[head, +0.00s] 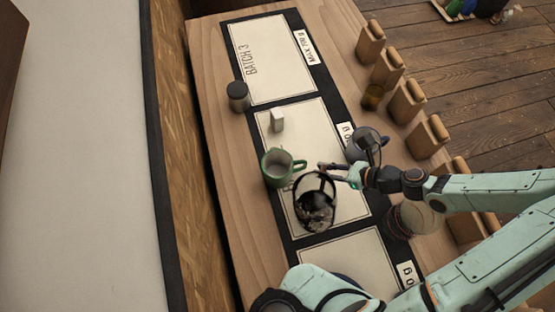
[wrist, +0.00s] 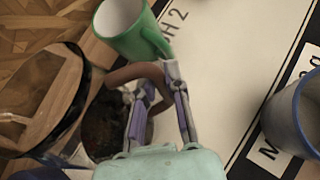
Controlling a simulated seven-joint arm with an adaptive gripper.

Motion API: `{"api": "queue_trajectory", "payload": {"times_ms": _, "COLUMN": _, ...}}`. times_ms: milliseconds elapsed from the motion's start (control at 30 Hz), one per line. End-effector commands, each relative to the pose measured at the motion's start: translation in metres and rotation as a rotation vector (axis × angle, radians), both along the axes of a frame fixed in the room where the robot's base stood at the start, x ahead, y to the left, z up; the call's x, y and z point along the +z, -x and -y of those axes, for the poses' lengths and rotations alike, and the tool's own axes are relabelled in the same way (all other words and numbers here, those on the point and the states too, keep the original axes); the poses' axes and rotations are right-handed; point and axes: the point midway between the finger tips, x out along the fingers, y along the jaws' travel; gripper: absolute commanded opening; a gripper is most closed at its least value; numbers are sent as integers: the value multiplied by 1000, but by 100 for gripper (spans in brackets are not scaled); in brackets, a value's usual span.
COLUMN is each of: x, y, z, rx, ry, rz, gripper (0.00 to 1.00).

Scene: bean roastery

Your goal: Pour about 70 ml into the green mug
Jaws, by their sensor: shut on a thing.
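The green mug (head: 272,178) stands upright near the left edge of the middle mat panel, and its pale inside shows no clear liquid. It is at the top of the wrist view (wrist: 133,43), handle toward my fingers. My gripper (head: 345,171) is right of the mug, shut on the brown handle (wrist: 137,72) of a clear glass pot (head: 316,222) with a dark rim. The pot is beside the mug, just in front and to its right, with dark contents low in it. The wrist view (wrist: 155,92) shows my fingers around the handle. I cannot tell whether the rims touch.
A blue-grey mug (head: 360,150) stands behind my gripper and a glass jar (head: 410,222) under my arm. A dark canister (head: 238,98) and a small white block (head: 277,121) stand behind the green mug. Several wooden blocks line the right edge. The far panel (head: 268,70) is clear.

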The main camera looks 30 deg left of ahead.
Motion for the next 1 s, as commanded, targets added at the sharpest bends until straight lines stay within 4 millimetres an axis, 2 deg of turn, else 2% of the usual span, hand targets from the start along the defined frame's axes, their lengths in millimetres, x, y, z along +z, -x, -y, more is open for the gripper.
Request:
{"api": "queue_trajectory", "payload": {"times_ms": 200, "x": 1, "y": -3, "z": -8, "rx": 6, "ry": 133, "rz": -44, "gripper": 0}}
{"api": "queue_trajectory", "payload": {"times_ms": 633, "x": 23, "y": -8, "z": -24, "rx": 21, "ry": 394, "rz": -150, "gripper": 0}}
{"api": "queue_trajectory", "payload": {"times_ms": 867, "x": 13, "y": -3, "z": -18, "rx": 143, "ry": 512, "rz": -285, "gripper": 0}}
{"api": "queue_trajectory", "payload": {"times_ms": 1000, "x": 17, "y": 0, "z": -13, "rx": 248, "ry": 590, "rz": -391, "gripper": 0}}
